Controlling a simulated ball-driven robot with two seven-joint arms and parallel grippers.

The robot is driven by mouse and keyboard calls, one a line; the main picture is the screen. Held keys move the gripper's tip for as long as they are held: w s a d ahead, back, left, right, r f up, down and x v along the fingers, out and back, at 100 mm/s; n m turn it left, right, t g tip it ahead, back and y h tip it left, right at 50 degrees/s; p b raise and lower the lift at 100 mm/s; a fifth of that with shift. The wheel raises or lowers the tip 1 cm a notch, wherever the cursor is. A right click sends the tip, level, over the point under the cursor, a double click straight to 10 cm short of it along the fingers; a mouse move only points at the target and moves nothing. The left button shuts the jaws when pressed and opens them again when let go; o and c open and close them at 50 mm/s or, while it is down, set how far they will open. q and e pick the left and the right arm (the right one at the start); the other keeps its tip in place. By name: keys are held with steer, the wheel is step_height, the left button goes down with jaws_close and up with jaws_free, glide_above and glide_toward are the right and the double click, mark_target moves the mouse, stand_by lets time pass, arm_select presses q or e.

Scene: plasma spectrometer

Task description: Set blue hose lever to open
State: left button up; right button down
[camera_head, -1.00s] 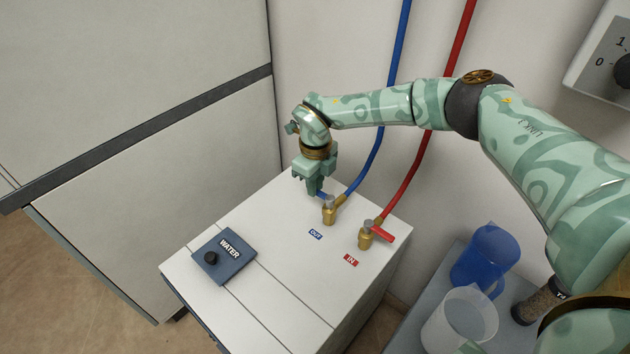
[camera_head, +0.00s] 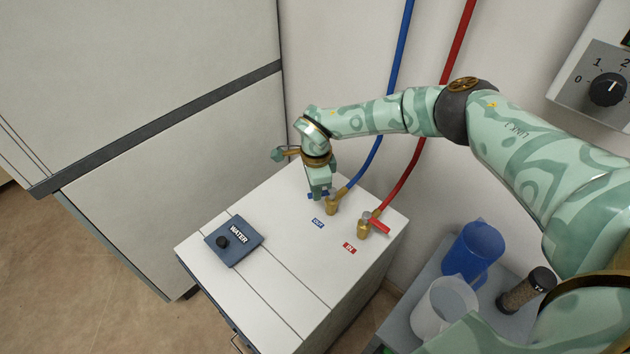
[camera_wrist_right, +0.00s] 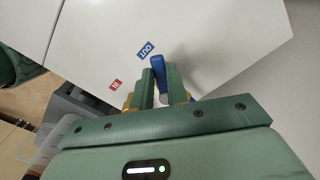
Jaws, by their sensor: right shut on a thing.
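The blue hose lever (camera_head: 311,196) sits on the brass OUT valve (camera_head: 332,207) on top of the white cabinet (camera_head: 290,255). My right gripper (camera_head: 319,195) reaches down over it from behind and hides much of the lever. In the right wrist view the blue lever (camera_wrist_right: 157,64) lies between the two fingers of my right gripper (camera_wrist_right: 163,72), which is shut on it. Its blue end sticks out past the fingertips toward the OUT label (camera_wrist_right: 145,49). My left gripper is not in view.
The red lever (camera_head: 379,226) on the IN valve stands just to the right. Blue (camera_head: 384,110) and red (camera_head: 437,110) hoses rise behind. A WATER box with a black knob (camera_head: 222,242) is at the left. A blue jug (camera_head: 473,248) and a clear jug (camera_head: 440,309) stand at lower right.

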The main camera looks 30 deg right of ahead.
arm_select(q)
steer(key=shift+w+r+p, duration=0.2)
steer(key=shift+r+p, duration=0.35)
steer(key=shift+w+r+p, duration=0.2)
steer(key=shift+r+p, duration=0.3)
arm_select(e)
steer(key=shift+s+n, duration=0.4)
steer(key=shift+n, duration=0.7)
steer(key=shift+s+n, duration=0.4)
steer(key=shift+n, duration=0.7)
steer(key=shift+s+n, duration=0.4)
steer(key=shift+n, duration=0.7)
steer(key=c, duration=1.4)
jaws_free()
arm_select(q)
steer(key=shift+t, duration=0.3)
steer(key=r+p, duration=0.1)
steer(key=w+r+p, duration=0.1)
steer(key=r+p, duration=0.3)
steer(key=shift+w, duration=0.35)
arm_select(e)
step_height(320, 180, up, 16)
steer(key=shift+r, duration=0.2)
